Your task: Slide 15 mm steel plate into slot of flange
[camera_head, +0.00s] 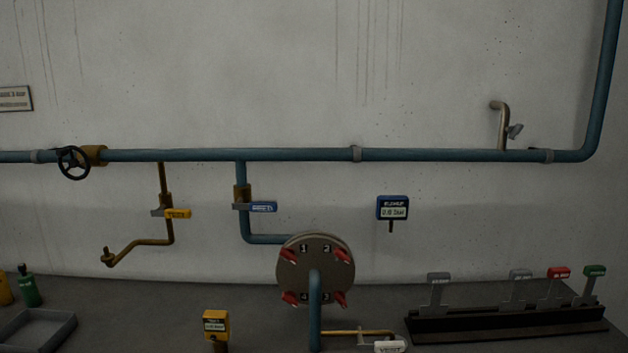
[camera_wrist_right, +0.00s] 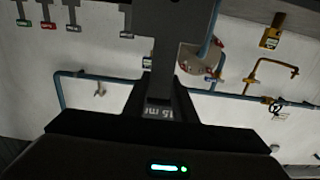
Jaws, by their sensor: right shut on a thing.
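The flange (camera_head: 316,269) is a round grey disc at the lower middle of the head view, with red-handled fasteners and the numbers 1 to 4 around its face. A blue pipe crosses its front, and its slot cannot be made out. In the right wrist view the flange (camera_wrist_right: 192,66) is partly hidden behind the held plate. My right gripper (camera_wrist_right: 160,100) is shut on the dark grey steel plate (camera_wrist_right: 175,22), gripping the end labelled "15 mm". The plate extends to the top of the wrist view, apart from the flange as far as I can tell. My left gripper is not in view.
A black rack (camera_head: 505,323) at the lower right holds grey, red and green tagged plates, with a gap between the grey ones. A blue pipe (camera_head: 300,155) runs along the wall. A yellow gauge (camera_head: 215,325) and a grey tray (camera_head: 38,327) stand at the lower left.

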